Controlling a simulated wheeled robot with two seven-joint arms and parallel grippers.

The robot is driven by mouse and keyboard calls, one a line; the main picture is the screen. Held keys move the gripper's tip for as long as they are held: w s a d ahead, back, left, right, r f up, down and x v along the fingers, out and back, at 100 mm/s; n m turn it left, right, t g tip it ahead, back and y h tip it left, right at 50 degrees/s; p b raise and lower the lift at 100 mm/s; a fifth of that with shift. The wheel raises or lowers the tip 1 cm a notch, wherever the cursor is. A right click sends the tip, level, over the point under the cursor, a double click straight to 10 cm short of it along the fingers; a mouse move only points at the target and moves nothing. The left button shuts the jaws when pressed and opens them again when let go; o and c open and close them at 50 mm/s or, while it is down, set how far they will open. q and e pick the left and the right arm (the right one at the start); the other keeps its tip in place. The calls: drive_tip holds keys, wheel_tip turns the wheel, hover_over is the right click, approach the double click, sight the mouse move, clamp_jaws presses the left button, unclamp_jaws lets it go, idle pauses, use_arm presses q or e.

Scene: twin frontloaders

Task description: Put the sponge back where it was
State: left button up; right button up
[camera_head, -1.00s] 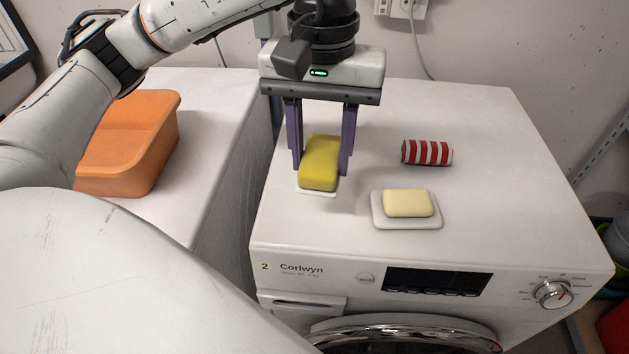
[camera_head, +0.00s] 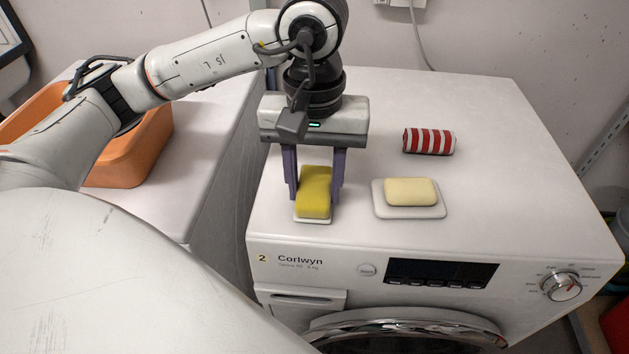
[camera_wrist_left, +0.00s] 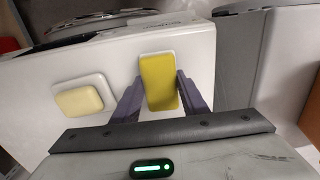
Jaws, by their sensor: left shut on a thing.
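The yellow sponge (camera_head: 314,192) is between the fingers of my left gripper (camera_head: 315,200), which is shut on it. It is over a small white pad (camera_head: 313,220) on top of the washing machine marked 2, near its front left. The pad's edge shows at the sponge's front; whether the sponge touches it I cannot tell. In the left wrist view the sponge (camera_wrist_left: 160,82) is between the purple fingers of my left gripper (camera_wrist_left: 157,100), with the white pad's rim around its end. My right gripper is not in view.
A cream soap bar (camera_head: 411,191) lies on a white dish (camera_head: 409,212) to the right of the sponge. A red-and-white striped roll (camera_head: 429,141) lies behind it. An orange bin (camera_head: 150,150) stands on the neighbouring surface at left. The machine top's right side (camera_head: 520,190) is clear.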

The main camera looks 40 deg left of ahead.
sight(315, 186)
use_arm(q)
drive_tip(key=shift+f+b, duration=0.3)
drive_tip(key=shift+b, duration=0.05)
drive_tip(key=o, duration=0.9)
drive_tip(key=shift+r, duration=0.15)
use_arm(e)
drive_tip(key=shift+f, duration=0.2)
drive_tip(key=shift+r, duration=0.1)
use_arm(q)
drive_tip(key=shift+r+p, duration=0.3)
drive_tip(key=shift+p, duration=0.15)
drive_tip(key=shift+r+p, duration=1.25)
drive_tip(key=shift+r, duration=4.65)
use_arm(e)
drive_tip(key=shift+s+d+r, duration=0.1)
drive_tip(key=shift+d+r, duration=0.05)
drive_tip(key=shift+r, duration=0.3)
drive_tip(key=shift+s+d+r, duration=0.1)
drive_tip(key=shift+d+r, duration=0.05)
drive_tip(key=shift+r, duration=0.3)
